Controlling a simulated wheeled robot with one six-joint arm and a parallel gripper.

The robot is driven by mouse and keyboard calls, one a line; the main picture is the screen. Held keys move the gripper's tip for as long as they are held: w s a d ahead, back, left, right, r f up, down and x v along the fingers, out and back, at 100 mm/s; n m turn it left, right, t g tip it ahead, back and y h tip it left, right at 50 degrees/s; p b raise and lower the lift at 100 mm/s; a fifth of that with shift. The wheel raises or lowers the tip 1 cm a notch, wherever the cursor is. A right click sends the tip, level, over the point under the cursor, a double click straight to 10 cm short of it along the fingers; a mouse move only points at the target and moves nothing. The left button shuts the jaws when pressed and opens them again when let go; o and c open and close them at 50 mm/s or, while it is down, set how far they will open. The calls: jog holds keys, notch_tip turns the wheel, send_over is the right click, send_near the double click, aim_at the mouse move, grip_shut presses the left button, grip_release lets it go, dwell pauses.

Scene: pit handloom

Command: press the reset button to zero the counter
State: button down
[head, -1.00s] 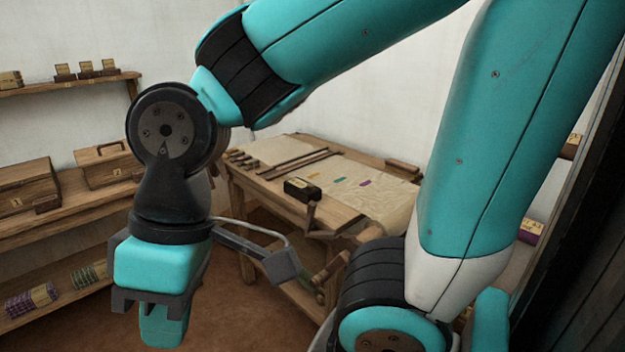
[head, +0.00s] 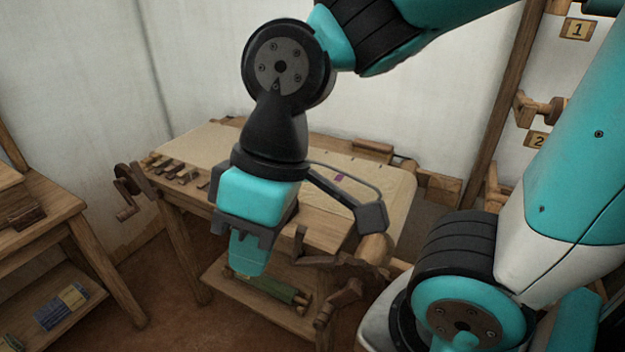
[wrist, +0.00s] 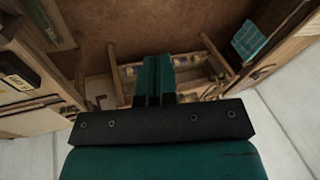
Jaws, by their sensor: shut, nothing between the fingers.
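My gripper (head: 248,262) hangs pointing down in the head view, in front of the loom table (head: 318,222), with its fingers together and empty. The teal fingers also show in the wrist view (wrist: 155,70), above the brown floor and some wooden framing. A dark box with a yellow label (wrist: 18,78) lies at the left edge of the wrist view and looks like the counter; it is apart from the fingers. In the head view my gripper and wrist cover the part of the table where such a box would show. I cannot make out the reset button.
A wooden crank (head: 127,205) sticks out at the table's left end. Wooden handles and a roller (head: 345,290) stand at its front right. A shelf (head: 50,225) is at the left. A wooden post (head: 490,110) with number tags (head: 577,29) stands at the right.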

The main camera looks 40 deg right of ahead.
jog(key=shift+w+d, duration=0.3)
jog(key=shift+w, duration=0.15)
jog(key=w+d+f+m+t+y+p, duration=0.1)
jog(key=w+d+m+p, duration=0.15)
jog(key=w, duration=0.45)
jog(key=w+d+f+m+t+p, duration=0.1)
jog(key=w+d+t, duration=0.15)
jog(key=w, duration=0.35)
jog(key=w+d+f+m+t+y+p, duration=0.1)
jog(key=w+d+m, duration=0.1)
jog(key=w+d, duration=0.35)
jog(key=w+d+f+m+t+h+p, duration=0.1)
jog(key=w+d+f+m+t, duration=0.1)
jog(key=d, duration=0.5)
jog(key=w+d+f+m+t+h+p, duration=0.1)
jog(key=w+d+f+m+t, duration=0.1)
jog(key=w+d+f, duration=0.3)
jog(key=w+d+m, duration=0.1)
jog(key=w+d, duration=0.1)
jog(key=d, duration=0.1)
jog(key=shift+m+p, duration=0.3)
jog(key=shift+m, duration=0.05)
